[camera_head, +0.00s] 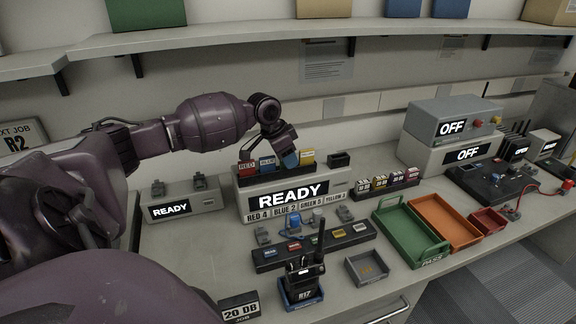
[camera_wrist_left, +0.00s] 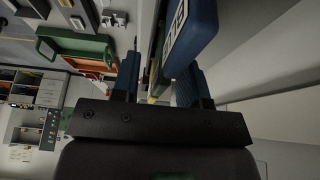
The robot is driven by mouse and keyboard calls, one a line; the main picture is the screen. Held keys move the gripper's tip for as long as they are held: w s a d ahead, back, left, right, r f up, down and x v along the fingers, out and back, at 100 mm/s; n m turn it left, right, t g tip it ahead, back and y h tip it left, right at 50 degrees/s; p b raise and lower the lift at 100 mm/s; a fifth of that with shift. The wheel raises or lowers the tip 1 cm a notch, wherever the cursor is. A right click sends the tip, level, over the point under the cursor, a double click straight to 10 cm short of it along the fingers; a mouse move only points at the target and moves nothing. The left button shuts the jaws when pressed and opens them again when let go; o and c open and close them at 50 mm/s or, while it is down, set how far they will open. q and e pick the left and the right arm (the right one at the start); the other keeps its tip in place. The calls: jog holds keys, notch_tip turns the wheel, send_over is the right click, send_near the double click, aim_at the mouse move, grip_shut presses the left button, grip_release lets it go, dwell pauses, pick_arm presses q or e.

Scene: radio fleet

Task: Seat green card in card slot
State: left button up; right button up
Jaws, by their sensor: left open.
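My left gripper (camera_head: 290,160) reaches down over the dark card rack (camera_head: 247,181) on top of the large READY box (camera_head: 252,208). A red card (camera_head: 246,166), a blue card (camera_head: 267,162) and a yellow card (camera_head: 307,157) stand in the rack. The gripper covers the place between blue and yellow; I cannot make out a green card there. In the left wrist view the open fingers (camera_wrist_left: 158,75) are apart, with a blue labelled block (camera_wrist_left: 190,35) close by the right finger. I cannot tell which slot is the card slot. My right gripper is not in view.
A smaller READY box (camera_head: 180,205) stands left. A radio (camera_head: 302,270) stands in front. A green tray (camera_head: 405,232), an orange tray (camera_head: 443,217) and a dark strip of small parts (camera_head: 320,243) lie right and front. A shelf (camera_head: 250,36) runs above.

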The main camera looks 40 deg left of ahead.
pick_arm(q)
grip_shut()
jog(key=shift+r, duration=0.3)
notch_tip(320, 180, up, 8)
jog(key=shift+p, duration=0.4)
jog(key=shift+r, duration=0.75)
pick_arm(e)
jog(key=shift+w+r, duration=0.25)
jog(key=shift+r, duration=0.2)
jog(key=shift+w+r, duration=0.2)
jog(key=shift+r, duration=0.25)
pick_arm(q)
jog(key=shift+s, duration=0.1)
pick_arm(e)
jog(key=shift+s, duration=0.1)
